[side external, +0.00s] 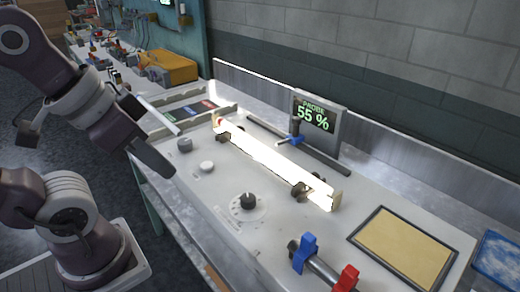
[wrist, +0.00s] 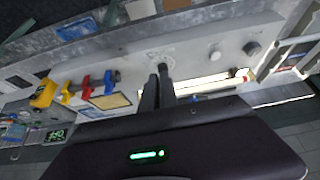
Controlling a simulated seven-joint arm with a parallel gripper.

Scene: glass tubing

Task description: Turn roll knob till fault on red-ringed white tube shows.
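The white tube (side external: 275,160) glows brightly and lies in a cradle on the bench panel, with a reddish band (side external: 218,121) at its far left end. In the wrist view the tube (wrist: 205,84) lies right of the fingers. No fault can be made out on it. A black knob (side external: 248,201) sits on a round marked dial; its label is unreadable. My gripper (side external: 163,168) is above the panel's left edge, apart from the knob. In the wrist view my gripper's fingers (wrist: 158,72) are close together and overlap the dial (wrist: 161,56); any gap is unclear.
A screen (side external: 315,115) reads "PROBE 55 %" behind the tube, beside a blue probe clamp (side external: 296,139). A grey knob (side external: 184,145) and white button (side external: 207,167) are left of the dial. Blue and red clamps (side external: 325,265) and a tan framed pad (side external: 405,245) are front right.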

